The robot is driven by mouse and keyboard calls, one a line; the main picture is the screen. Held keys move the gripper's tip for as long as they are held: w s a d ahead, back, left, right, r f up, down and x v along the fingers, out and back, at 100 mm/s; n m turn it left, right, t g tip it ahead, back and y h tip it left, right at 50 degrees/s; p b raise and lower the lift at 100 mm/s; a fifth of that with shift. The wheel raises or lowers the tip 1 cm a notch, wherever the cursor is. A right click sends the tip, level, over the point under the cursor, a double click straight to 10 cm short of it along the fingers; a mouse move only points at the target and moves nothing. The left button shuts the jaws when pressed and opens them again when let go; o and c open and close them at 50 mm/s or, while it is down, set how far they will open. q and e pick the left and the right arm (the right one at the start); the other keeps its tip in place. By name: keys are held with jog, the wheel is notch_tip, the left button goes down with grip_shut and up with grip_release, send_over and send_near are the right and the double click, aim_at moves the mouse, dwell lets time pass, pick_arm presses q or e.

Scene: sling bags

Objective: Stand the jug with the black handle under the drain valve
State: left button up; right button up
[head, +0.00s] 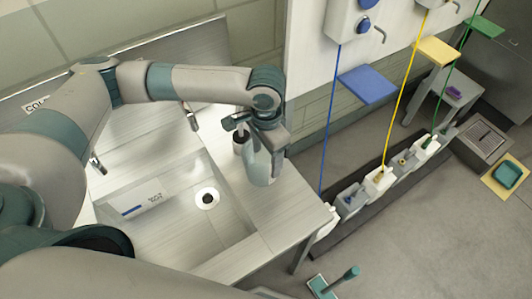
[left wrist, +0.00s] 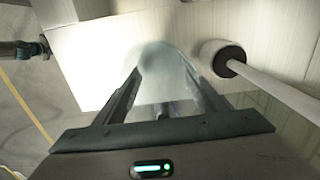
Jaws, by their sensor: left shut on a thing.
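A pale, translucent jug (head: 259,168) is at the right end of the steel sink counter in the head view. My left gripper (head: 268,143) is shut on it from above. In the left wrist view the jug (left wrist: 160,75) is between the two fingers. I cannot tell its handle colour or whether its base touches the counter. A dark-topped cylinder (head: 239,143) stands just left of the jug; the left wrist view shows a pale cylinder with a black end (left wrist: 230,62) beside it. I cannot make out the drain valve for certain. My right gripper is not in view.
Taps (head: 190,117) stand behind. Several small containers (head: 378,181) line the wall at right. A teal-headed tool (head: 322,286) lies on the floor. Floor at lower right is clear.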

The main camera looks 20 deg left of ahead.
pick_arm(q)
jog(key=o, duration=1.1)
jog(key=shift+f, duration=0.1)
jog(key=shift+r+b, duration=1.55)
jog(key=shift+r, duration=4.6)
